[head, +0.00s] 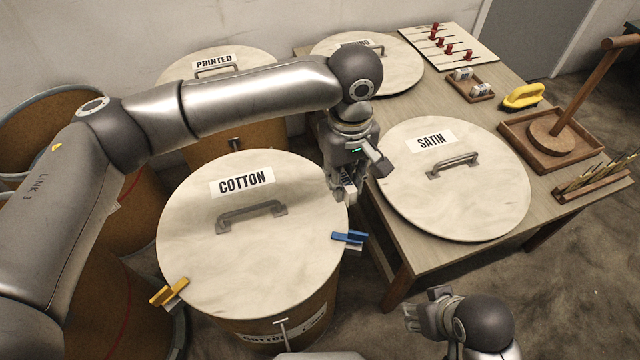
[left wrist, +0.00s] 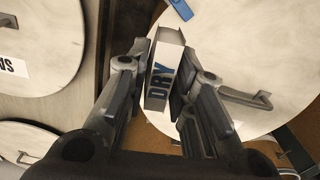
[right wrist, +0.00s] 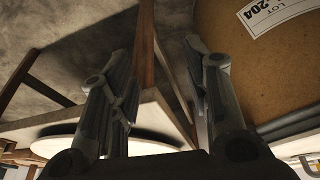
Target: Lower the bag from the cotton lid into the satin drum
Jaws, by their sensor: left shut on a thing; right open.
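My left gripper (head: 345,190) is shut on a small white bag (left wrist: 163,75) marked "DRY", at the right edge of the cotton lid (head: 290,190). I cannot tell whether the bag touches the lid. The cotton lid lies on its drum (head: 318,300), with a blue clip (head: 350,237) and a yellow clip (head: 169,292) at its rim. The satin lid (head: 480,205) lies on the table. Open drums stand at the left, one (head: 40,120) partly behind my left arm; no satin label shows on them. My right gripper (head: 424,312) is open and empty, low in front of the table.
The table (head: 410,265) also holds another lid (head: 400,70), a board with red pegs (head: 470,45), a small tray (head: 485,93), a yellow-handled tool (head: 523,96) and a wooden stand (head: 550,135). The printed lid (head: 250,63) is behind my left arm. Floor right of my right gripper is clear.

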